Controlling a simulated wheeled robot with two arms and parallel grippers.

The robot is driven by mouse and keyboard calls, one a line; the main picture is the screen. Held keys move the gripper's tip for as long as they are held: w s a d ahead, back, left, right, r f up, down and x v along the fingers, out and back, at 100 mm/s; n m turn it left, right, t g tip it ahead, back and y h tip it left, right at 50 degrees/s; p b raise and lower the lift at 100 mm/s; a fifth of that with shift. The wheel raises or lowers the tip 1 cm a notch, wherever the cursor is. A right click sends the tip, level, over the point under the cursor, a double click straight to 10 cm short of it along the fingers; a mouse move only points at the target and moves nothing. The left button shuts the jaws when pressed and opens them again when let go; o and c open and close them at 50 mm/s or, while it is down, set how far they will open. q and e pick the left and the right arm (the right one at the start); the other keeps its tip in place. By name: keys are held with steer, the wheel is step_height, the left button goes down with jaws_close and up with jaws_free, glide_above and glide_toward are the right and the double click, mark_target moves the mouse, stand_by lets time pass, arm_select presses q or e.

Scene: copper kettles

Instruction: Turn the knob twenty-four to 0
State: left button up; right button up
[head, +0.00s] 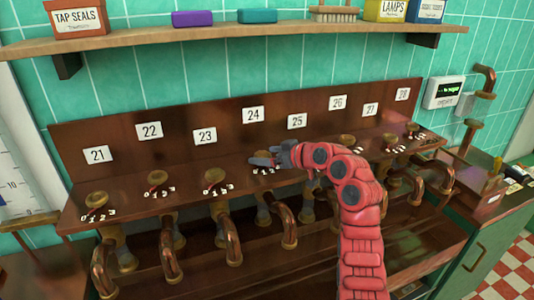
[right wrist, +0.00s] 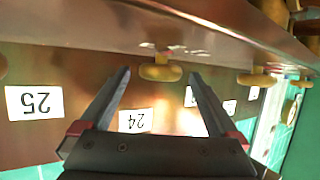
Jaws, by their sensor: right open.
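The label 24 (head: 253,115) is on the brown back panel, and it shows upside down in the right wrist view (right wrist: 135,121). Knob twenty-four sits below it; in the head view my gripper mostly covers it. In the right wrist view a brass knob (right wrist: 160,71) lies ahead, between the spread fingertips and a little beyond them. My right gripper (head: 264,158) is open and empty at this knob's place on the shelf. The knob's pointer setting cannot be read. My left gripper is not in view.
Neighbouring knobs with 0–3 scales line the ledge, such as knob 23 (head: 212,176) and knob 22 (head: 157,178). Curved copper pipes (head: 285,226) hang below. A wooden shelf (head: 200,38) with boxes runs above.

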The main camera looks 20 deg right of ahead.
steer(key=shift+c, duration=0.2)
steer(key=c, duration=1.3)
